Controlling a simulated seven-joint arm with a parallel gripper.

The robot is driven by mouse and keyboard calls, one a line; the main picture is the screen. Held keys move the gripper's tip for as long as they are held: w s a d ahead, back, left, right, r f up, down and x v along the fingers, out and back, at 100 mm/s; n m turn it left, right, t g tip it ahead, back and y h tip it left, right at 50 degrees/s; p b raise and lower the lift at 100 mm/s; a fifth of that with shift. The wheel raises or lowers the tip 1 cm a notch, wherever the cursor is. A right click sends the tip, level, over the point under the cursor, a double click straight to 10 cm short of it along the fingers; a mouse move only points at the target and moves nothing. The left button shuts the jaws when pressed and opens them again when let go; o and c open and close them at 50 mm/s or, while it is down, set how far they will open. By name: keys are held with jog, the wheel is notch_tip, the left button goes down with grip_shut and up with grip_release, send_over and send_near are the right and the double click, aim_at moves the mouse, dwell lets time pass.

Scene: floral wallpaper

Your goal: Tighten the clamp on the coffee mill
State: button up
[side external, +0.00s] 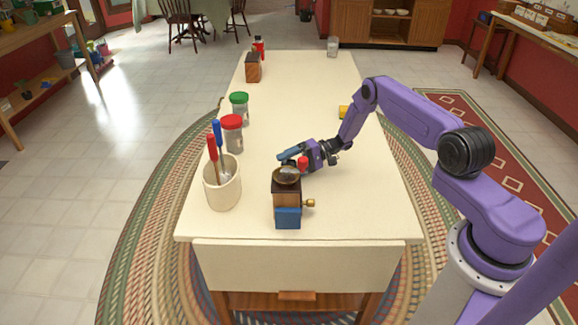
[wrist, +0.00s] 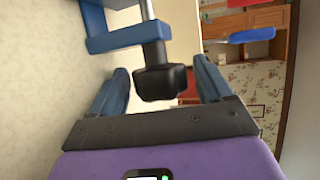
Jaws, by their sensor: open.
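The coffee mill (side external: 286,196) stands upright near the table's front end in the side external view. It has a dark wooden body, a round top, a brass knob at its right and a blue part at its foot. My gripper (side external: 284,158) is just behind the mill's top, pointing left. In the wrist view, a blue clamp frame (wrist: 122,38) carries a grey screw with a black knob (wrist: 160,83). My gripper (wrist: 162,84) is open, its blue fingers either side of the black knob with gaps showing. I cannot tell where this frame joins the mill.
A cream crock (side external: 222,188) with red- and blue-handled tools stands left of the mill. A red-lidded jar (side external: 233,138) and a green-lidded jar (side external: 240,107) stand behind it. A wooden block (side external: 253,70) is farther back.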

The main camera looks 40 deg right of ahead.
jog(key=c, duration=1)
jog(key=shift+o, duration=0.2)
jog(key=m+g+h, duration=0.1)
jog(key=g+h, duration=0.1)
jog(key=h, duration=0.1)
jog(key=shift+w+r, duration=0.1)
jog(key=m+g+h, duration=0.1)
jog(key=g+h, duration=0.1)
jog(key=h, duration=0.1)
jog(key=shift+g+h, duration=0.3)
jog(key=shift+g, duration=0.1)
jog(key=m+g+h, duration=0.1)
jog(key=g+h, duration=0.2)
jog(key=shift+m+g+h, duration=0.6)
jog(key=shift+g+h, duration=0.9)
